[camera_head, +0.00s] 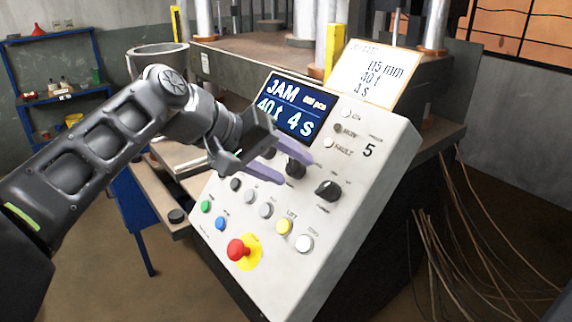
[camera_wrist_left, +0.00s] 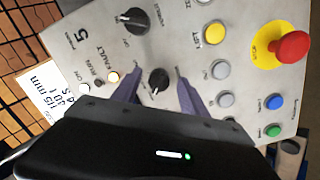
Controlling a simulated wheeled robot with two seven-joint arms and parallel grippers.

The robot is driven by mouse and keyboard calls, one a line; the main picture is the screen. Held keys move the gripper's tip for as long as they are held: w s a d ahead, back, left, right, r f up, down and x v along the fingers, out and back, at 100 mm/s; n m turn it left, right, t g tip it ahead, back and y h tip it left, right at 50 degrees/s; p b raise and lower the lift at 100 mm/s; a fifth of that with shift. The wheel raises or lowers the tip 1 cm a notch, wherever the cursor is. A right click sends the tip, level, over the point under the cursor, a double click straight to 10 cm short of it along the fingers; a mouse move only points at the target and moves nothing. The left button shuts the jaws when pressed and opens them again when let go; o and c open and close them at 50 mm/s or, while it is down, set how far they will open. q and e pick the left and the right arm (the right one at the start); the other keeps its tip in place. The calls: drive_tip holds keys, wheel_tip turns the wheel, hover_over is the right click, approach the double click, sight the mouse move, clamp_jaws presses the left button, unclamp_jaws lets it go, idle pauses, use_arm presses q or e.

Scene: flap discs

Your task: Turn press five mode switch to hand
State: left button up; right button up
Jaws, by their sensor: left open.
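The press five control panel (camera_head: 345,235) is a tilted pale box marked 5. One knob (camera_head: 295,168) sits between the purple fingers of my left gripper (camera_head: 298,172). The other knob (camera_head: 328,190) is just to its lower right, outside the fingers. In the left wrist view my open left gripper (camera_wrist_left: 157,75) has its fingers on either side of the first knob (camera_wrist_left: 158,80), with gaps visible. The second knob (camera_wrist_left: 135,20) is clear of them. The small labels are too blurred to tell which is the mode switch. My right gripper is out of view.
The panel's screen (camera_head: 290,105) reads JAM, 40 t, 4 s. A red emergency button (camera_head: 236,250) and several coloured push buttons lie lower on the panel. The fault lamp (camera_wrist_left: 113,77) glows. A paper card (camera_head: 372,75) stands behind the panel. Cables hang at right.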

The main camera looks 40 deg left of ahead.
use_arm(q)
drive_tip(key=v, duration=0.7)
drive_tip(key=shift+s+r+b, duration=0.25)
drive_tip(key=shift+b, duration=0.2)
drive_tip(key=shift+a, duration=0.15)
